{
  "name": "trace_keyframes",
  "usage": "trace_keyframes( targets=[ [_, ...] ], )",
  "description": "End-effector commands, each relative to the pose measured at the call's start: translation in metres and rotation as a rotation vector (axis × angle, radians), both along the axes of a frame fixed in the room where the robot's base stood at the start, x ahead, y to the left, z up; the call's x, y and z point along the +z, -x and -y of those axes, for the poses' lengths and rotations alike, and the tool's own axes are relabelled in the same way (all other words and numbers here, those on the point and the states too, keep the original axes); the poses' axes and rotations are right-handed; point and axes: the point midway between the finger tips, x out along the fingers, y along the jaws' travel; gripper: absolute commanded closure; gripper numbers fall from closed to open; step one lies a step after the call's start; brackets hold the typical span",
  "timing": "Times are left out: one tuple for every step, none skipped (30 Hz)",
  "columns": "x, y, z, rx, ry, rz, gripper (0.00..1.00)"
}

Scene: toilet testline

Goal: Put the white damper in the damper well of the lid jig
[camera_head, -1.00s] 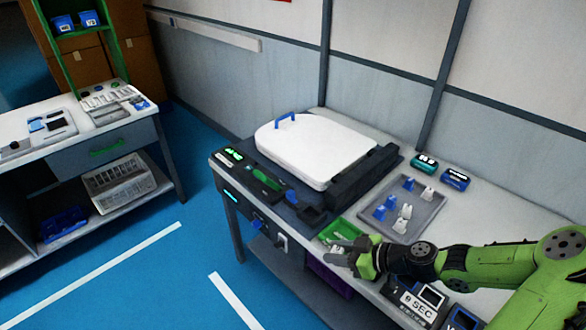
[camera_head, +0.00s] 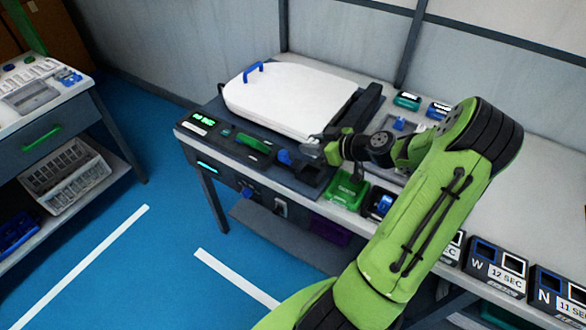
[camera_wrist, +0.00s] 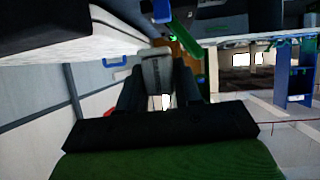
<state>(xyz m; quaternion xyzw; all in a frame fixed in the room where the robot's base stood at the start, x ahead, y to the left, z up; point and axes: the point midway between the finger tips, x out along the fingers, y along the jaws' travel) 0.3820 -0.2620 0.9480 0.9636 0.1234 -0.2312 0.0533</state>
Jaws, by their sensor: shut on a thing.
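The lid jig (camera_head: 222,150) is a dark fixture on the bench, with a large white lid (camera_head: 290,98) on it. A dark square recess (camera_head: 308,176) is at its near right corner; I cannot tell for sure that it is the damper well. My gripper (camera_head: 318,150) is above this corner, beside the lid's near right edge. It is shut on a small pale piece, taken to be the white damper, mostly hidden by the fingers. In the wrist view my dark gripper (camera_wrist: 158,88) points away from the camera, and the lid (camera_wrist: 110,30) is at upper left.
A blue part (camera_head: 285,157) sits on the jig just left of my gripper. A green tray (camera_head: 348,190) is right of the jig's corner. A grey parts tray (camera_head: 418,128) lies behind my arm, mostly hidden. Label boxes (camera_head: 495,268) line the bench's front edge.

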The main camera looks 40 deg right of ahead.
Motion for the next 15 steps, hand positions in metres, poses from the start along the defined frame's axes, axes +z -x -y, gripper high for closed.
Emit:
trace_keyframes(
  targets=[
    [-0.017, 0.0, -0.001, 0.002, -0.008, 0.0, 1.0],
    [-0.023, 0.0, -0.001, 0.002, -0.008, 0.001, 1.0],
    [-0.03, -0.001, -0.002, 0.003, -0.006, 0.0, 1.0],
    [-0.034, -0.001, -0.002, 0.003, -0.006, 0.0, 1.0],
    [-0.038, -0.001, -0.001, 0.003, -0.005, 0.0, 1.0],
    [-0.042, -0.001, -0.001, 0.004, -0.004, 0.001, 1.0],
    [-0.046, -0.001, -0.002, 0.004, -0.004, 0.001, 1.0],
    [-0.051, -0.001, -0.002, 0.003, -0.005, 0.0, 1.0],
    [-0.058, -0.001, -0.002, 0.004, -0.004, 0.001, 1.0],
    [-0.064, -0.001, -0.002, 0.003, -0.006, 0.0, 1.0],
    [-0.07, -0.001, -0.002, 0.003, -0.005, 0.0, 1.0],
    [-0.076, -0.001, -0.002, 0.004, -0.004, 0.0, 1.0],
    [-0.077, -0.001, -0.002, 0.004, -0.003, 0.0, 1.0],
    [-0.077, -0.001, -0.001, 0.004, -0.002, 0.0, 1.0],
    [-0.076, -0.001, -0.001, 0.004, 0.0, 0.001, 1.0]
  ],
)
